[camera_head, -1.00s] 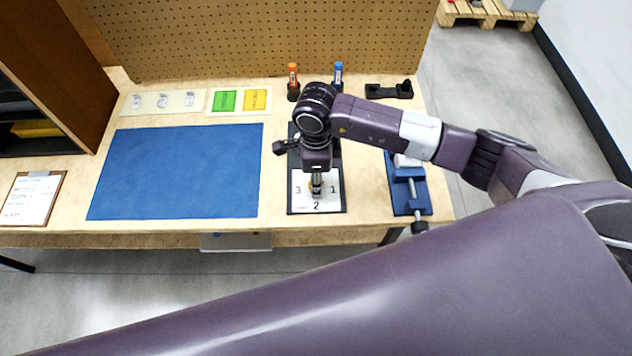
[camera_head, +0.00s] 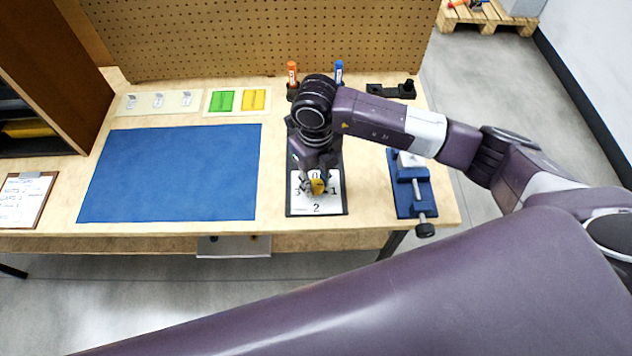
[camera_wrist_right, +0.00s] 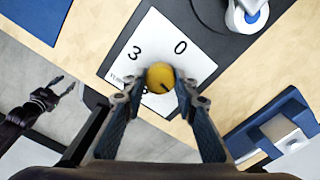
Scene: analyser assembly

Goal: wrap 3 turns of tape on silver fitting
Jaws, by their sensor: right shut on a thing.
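My right gripper (camera_head: 318,184) is over a white number card (camera_head: 316,208) on a dark base plate. Its fingers (camera_wrist_right: 158,92) stand on both sides of a round yellow knob (camera_wrist_right: 160,76) with a dark pointer mark, and are shut on it. The knob also shows in the head view (camera_head: 319,187). The card carries 0, 1, 2 and 3 around the knob. A white roll (camera_wrist_right: 246,14), perhaps the tape, is on the dark plate beyond the card. I cannot make out the silver fitting. My left gripper (camera_wrist_right: 66,84) shows off the table in the wrist view, its fingertips apart and empty.
A blue vise (camera_head: 411,188) with a pale block stands right of the plate. A blue mat (camera_head: 170,175) lies left. Orange (camera_head: 292,72) and blue (camera_head: 339,72) markers stand behind. A clipboard (camera_head: 24,202) lies at the left edge.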

